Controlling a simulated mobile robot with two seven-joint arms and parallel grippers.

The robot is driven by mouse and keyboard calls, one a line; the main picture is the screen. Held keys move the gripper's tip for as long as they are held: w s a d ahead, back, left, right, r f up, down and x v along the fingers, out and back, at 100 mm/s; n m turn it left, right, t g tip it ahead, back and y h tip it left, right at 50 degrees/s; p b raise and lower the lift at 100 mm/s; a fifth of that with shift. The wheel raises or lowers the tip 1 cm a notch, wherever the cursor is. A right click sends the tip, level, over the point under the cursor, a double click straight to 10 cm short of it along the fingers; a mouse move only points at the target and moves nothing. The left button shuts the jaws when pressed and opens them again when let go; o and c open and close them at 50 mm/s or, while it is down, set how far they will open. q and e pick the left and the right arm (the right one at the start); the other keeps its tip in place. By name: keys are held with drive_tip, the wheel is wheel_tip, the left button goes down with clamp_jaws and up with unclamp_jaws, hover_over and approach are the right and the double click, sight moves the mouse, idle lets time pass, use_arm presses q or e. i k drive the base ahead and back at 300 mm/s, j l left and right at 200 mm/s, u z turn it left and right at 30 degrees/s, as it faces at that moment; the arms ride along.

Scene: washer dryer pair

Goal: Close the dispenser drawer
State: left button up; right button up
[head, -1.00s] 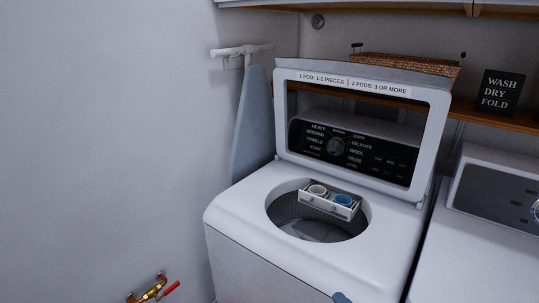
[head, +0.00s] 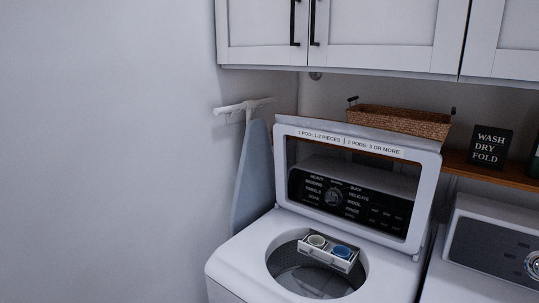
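The dispenser drawer (head: 328,255) is pulled out over the round opening of the top-load washer (head: 238,266). It is a small white tray with a pale round cup on its left and a blue round cup on its right. The washer's lid (head: 431,200) stands raised behind the opening, and the black control panel (head: 349,197) shows through its frame. Neither of my grippers is in the head view.
An ironing board (head: 251,178) hangs on the wall left of the washer. A second machine (head: 463,270) stands close on the right. A shelf with a wicker basket (head: 400,121) and cabinets (head: 385,35) are above.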

sight(325, 256)
drive_tip(key=l+u, duration=0.2)
drive_tip(key=u, duration=0.2)
drive_tip(key=l+u, duration=0.25)
drive_tip(key=u, duration=0.15)
drive_tip(key=l+u, duration=0.2)
drive_tip(key=u, duration=0.25)
